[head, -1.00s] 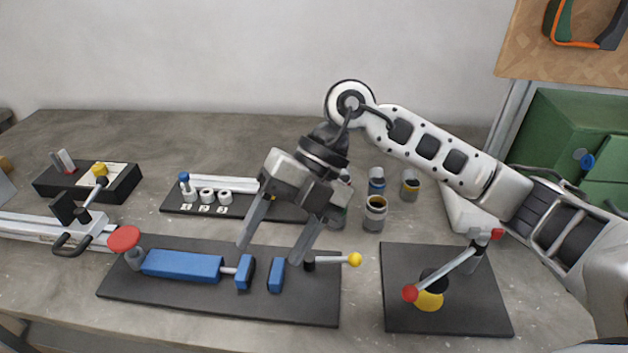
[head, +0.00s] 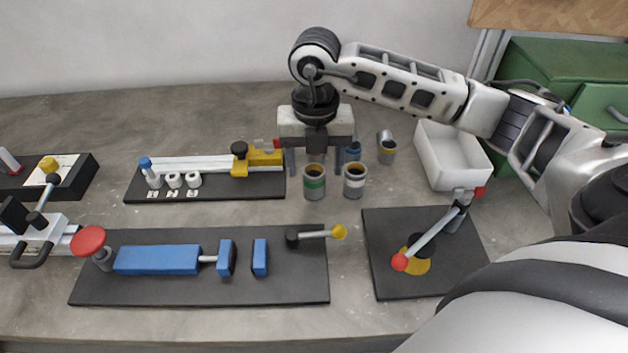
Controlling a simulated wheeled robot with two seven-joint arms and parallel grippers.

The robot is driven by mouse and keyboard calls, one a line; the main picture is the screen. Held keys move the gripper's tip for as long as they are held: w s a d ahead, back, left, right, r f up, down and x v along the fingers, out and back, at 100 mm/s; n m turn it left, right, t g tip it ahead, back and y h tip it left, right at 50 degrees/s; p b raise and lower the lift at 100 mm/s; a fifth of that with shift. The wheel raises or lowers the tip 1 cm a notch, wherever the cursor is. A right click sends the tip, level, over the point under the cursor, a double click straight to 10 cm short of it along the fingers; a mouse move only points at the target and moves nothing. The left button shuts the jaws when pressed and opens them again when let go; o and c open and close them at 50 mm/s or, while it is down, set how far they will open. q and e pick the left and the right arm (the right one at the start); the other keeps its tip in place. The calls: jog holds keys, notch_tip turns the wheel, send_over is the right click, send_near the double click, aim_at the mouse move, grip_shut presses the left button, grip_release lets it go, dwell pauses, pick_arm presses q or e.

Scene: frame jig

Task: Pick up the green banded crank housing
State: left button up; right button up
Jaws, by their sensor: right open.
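The green banded crank housing (head: 314,184) is a grey open cup with a green band, standing upright on the table in the middle of the head view. My right gripper (head: 315,163) points down with its fingers spread, one to each side of the housing in the picture. The fingertips appear at or behind the far side of its rim; I cannot tell whether they touch it. The gripper holds nothing that I can see. My left gripper is not in view.
A white banded housing (head: 354,184) stands close on the right. Blue (head: 352,152) and yellow (head: 387,151) banded ones stand behind it. A white bin (head: 452,160) is further right. A black board with a yellow clamp (head: 240,165) lies left; a blue vise (head: 158,260) lies in front.

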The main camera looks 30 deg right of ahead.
aim_at(314, 172)
jog(key=shift+a+f+p, duration=0.1)
jog(key=shift+f+p, duration=0.3)
jog(key=shift+f, duration=2.25)
jog(key=c, duration=1.1)
